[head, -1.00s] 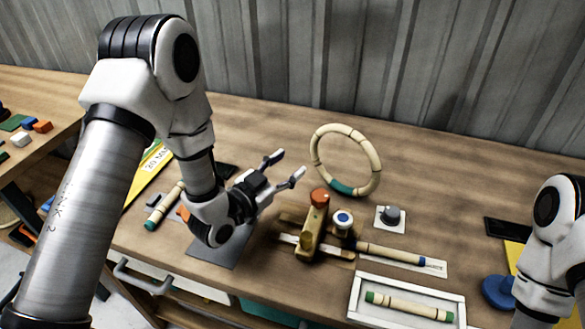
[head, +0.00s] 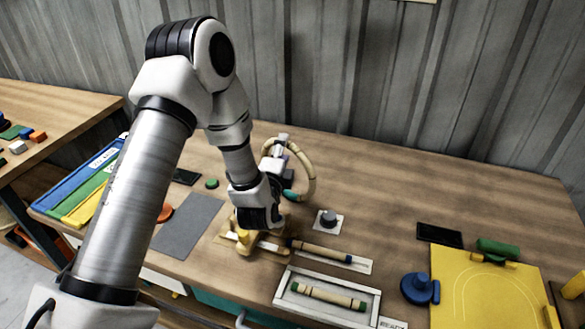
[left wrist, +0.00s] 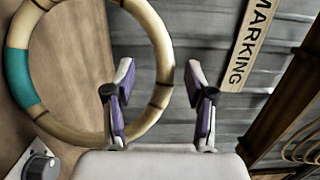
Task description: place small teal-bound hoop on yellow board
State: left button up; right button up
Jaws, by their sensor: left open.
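The hoop, a tan jointed ring (head: 312,175) with a teal binding, stands upright at the back middle of the bench in the head view. In the left wrist view the ring (left wrist: 165,75) fills the left side, its teal binding at the far left. My left gripper (head: 281,148) is at the hoop's left side in the head view. In the left wrist view its two purple-padded fingers (left wrist: 162,100) are apart, with the ring's right rim between them. The yellow board (head: 490,297) lies at the right front, with a pale arch outline. My right gripper is out of view.
A wooden fixture (head: 245,236) stands under my left wrist. A dial (head: 328,218), a white tray with a rod (head: 330,297) and a blue knob (head: 418,288) lie between hoop and board. A green roll (head: 497,248) sits at the board's back edge.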

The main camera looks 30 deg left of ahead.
pick_arm(q)
jog(key=w, duration=0.1)
jog(key=w+r, duration=0.1)
jog(key=shift+w+d+p, duration=0.2)
jog(key=shift+w+p, duration=0.1)
jog(key=shift+w, duration=0.05)
jog(key=shift+w+f, duration=0.1)
jog(key=shift+w, duration=0.05)
jog(key=shift+a+f, duration=0.2)
jog(key=shift+a, duration=0.25)
jog(key=shift+c, duration=0.7)
jog(key=c, duration=0.6)
jog(key=shift+d, duration=0.1)
grip_shut()
jog(key=shift+d+r, duration=0.1)
